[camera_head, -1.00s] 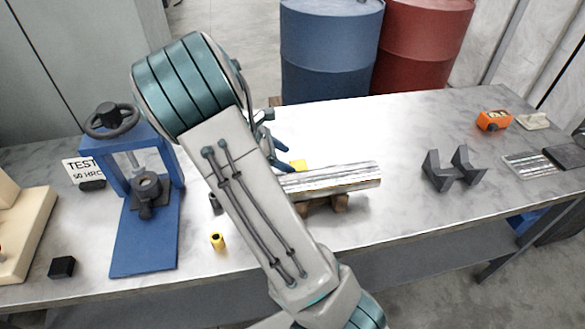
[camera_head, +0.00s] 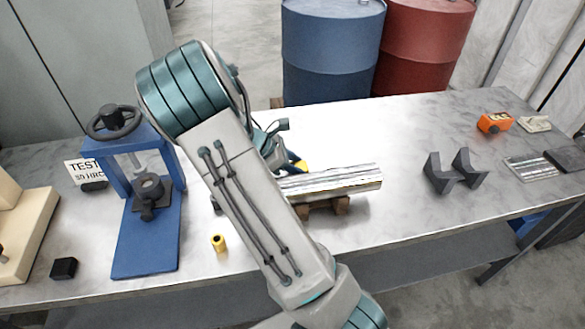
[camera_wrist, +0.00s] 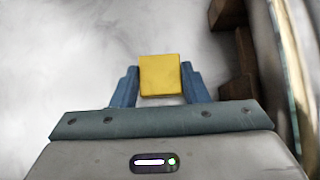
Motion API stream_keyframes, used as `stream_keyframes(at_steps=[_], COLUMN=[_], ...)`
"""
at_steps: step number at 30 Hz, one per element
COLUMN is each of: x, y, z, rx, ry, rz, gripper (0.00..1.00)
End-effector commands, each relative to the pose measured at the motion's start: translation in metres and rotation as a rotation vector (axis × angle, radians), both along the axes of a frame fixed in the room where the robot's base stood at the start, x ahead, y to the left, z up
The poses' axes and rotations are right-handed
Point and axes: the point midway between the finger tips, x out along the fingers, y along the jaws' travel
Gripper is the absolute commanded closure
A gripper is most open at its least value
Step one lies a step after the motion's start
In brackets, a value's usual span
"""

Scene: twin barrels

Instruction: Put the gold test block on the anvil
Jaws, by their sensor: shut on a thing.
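The gold test block (camera_wrist: 160,75) sits between the two blue fingers of my gripper (camera_wrist: 160,90) in the wrist view, and the fingers are shut on it. In the head view my gripper (camera_head: 297,165) is beyond my arm, at the back side of the metal bar, and only a small part of the gold block (camera_head: 303,165) shows. The anvil (camera_head: 149,187) appears to be the dark round piece low in the blue press frame (camera_head: 172,175) at the left, well apart from my gripper. Its top looks empty.
The metal bar (camera_head: 335,182) lies on wooden supports (camera_head: 341,205), close beside my gripper. A small yellow cylinder (camera_head: 218,243) stands in front of it. Dark V-blocks (camera_head: 455,172) stand to the right. A handwheel (camera_head: 112,121) tops the press. The bench's front middle is mostly clear.

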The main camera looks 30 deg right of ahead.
Motion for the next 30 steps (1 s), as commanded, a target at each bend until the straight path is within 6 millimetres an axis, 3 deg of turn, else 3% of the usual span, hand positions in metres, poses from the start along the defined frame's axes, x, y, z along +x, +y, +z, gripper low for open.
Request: stream_keyframes(at_steps=[5,16,26,30], x=[0.001,0.0,0.0,0.0], y=[0.0,0.0,0.0,0.0], z=[0.015,0.082,0.107,0.13], rx=[0.001,0.001,0.0,0.0], ry=[-0.005,-0.005,-0.001,-0.003], rz=[0.0,0.0,-0.001,0.0], gripper=[0.97,0.97,0.97,0.97])
